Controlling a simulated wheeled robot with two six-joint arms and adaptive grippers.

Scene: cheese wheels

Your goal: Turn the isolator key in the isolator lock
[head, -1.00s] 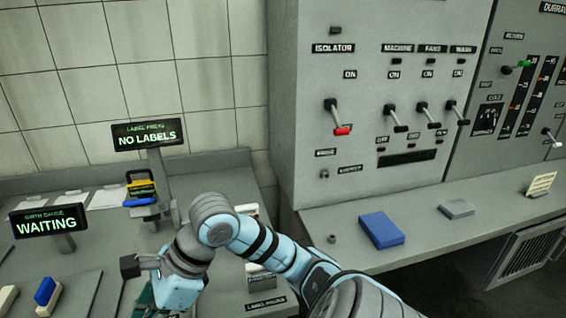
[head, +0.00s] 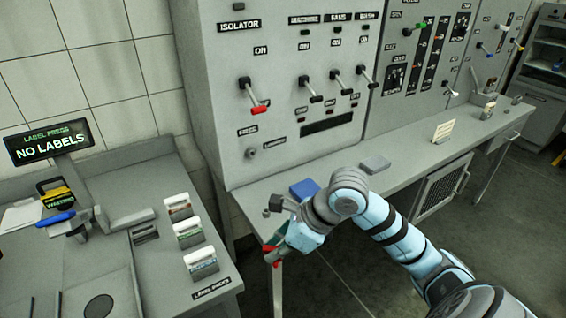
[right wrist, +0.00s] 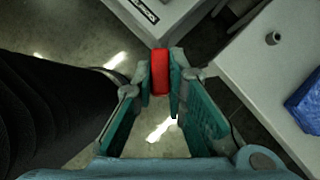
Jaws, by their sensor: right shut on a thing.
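My right gripper (head: 272,252) is low in front of the shelf below the panel, between the left desk and that shelf. It is shut on a small red piece, which I take to be the isolator key (right wrist: 159,72); only its red part shows between the fingertips in the right wrist view. My left gripper is not in view.
Other levers sit right of the isolator lever. The left desk (head: 90,262) holds several label packs.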

